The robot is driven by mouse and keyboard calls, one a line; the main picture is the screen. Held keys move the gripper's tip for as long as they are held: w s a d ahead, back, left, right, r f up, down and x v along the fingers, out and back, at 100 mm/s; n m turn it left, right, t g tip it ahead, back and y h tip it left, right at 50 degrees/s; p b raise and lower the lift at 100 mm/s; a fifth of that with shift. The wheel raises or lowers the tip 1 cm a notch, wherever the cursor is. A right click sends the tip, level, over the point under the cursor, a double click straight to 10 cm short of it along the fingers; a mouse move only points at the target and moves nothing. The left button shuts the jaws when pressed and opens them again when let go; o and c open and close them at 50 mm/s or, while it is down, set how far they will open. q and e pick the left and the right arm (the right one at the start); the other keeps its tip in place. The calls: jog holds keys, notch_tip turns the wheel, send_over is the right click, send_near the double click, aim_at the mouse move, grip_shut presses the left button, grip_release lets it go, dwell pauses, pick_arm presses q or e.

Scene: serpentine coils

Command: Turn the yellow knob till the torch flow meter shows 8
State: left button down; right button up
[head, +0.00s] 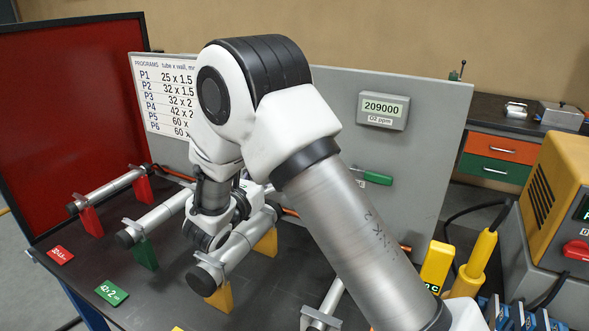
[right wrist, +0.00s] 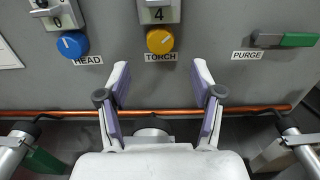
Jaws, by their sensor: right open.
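The yellow knob (right wrist: 160,40) sits on the grey panel in the right wrist view, above the TORCH label (right wrist: 161,57). The torch flow meter (right wrist: 158,12) just above it shows 4. My right gripper (right wrist: 161,75) is open and empty, its two fingers pointing at the panel to either side below the knob, apart from it. In the head view my right arm hides the knob and the torch meter, and the gripper is mostly hidden too. My left gripper is in neither view.
Left of the knob are a blue HEAD knob (right wrist: 73,43) and its meter showing 0 (right wrist: 62,16). To its right is the green PURGE lever (right wrist: 298,40). A copper pipe (right wrist: 250,112) runs low along the panel. An O2 display (head: 383,107) reads 209000.

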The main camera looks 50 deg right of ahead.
jog(key=shift+d+f, duration=0.25)
jog(key=p+x, duration=0.2)
jog(key=x, duration=0.5)
jog(key=shift+d, duration=0.3)
jog(key=shift+w, duration=0.15)
jog(key=shift+c, duration=0.9)
jog(key=c, duration=1)
jog(key=shift+o, duration=0.3)
jog(key=m+b, duration=0.1)
jog(key=b, duration=0.2)
jog(key=m+b, duration=0.2)
jog(key=b, duration=0.1)
jog(key=shift+f+m, duration=0.3)
jog(key=shift+r+m, duration=0.3)
jog(key=shift+r, duration=0.05)
